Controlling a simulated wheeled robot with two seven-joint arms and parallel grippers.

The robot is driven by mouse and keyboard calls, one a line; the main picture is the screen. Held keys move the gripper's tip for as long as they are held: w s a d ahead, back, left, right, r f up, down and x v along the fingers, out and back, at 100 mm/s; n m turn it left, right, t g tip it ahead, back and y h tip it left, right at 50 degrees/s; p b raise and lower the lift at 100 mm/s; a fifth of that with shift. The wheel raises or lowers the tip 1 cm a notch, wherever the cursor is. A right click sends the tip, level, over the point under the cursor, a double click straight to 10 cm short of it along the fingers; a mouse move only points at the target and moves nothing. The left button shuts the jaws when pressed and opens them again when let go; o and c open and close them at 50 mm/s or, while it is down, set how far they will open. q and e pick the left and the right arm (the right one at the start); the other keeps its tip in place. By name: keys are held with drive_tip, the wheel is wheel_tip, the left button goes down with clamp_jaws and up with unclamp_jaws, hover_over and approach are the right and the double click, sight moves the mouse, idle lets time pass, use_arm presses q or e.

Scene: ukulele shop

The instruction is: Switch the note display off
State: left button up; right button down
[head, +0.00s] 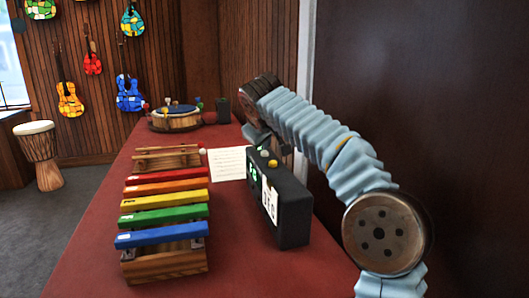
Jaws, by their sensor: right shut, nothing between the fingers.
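The note display (293,215) is a black box standing on the right part of the red table. White panels with dark characters show on its near side, and green lit marks show on its left face. Two small round knobs or buttons, one yellowish (273,163) and one paler, sit on its top. My right arm comes in from the right, over and behind the display. My right gripper (259,135) points down near the display's far end, shut and empty. Its fingertips are partly hidden, and I cannot tell whether they touch the display. My left gripper is not in view.
The red table (240,272) carries a coloured xylophone (165,215) left of the display, a white sheet (227,163), a small drum (175,121) and a dark box (222,109). A djembe (40,155) stands on the floor. Ukuleles hang on the wall. A dark panel bounds the right.

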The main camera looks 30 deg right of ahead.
sight(264, 156)
drive_tip(key=shift+f, duration=0.4)
drive_tip(key=shift+r+p, duration=0.5)
wheel_tip(264, 156, up, 3)
drive_tip(key=shift+r+p, duration=0.1)
drive_tip(key=shift+p, duration=0.8)
wheel_tip(264, 156, up, 2)
drive_tip(key=shift+w+r, duration=0.1)
drive_tip(key=shift+r, duration=0.3)
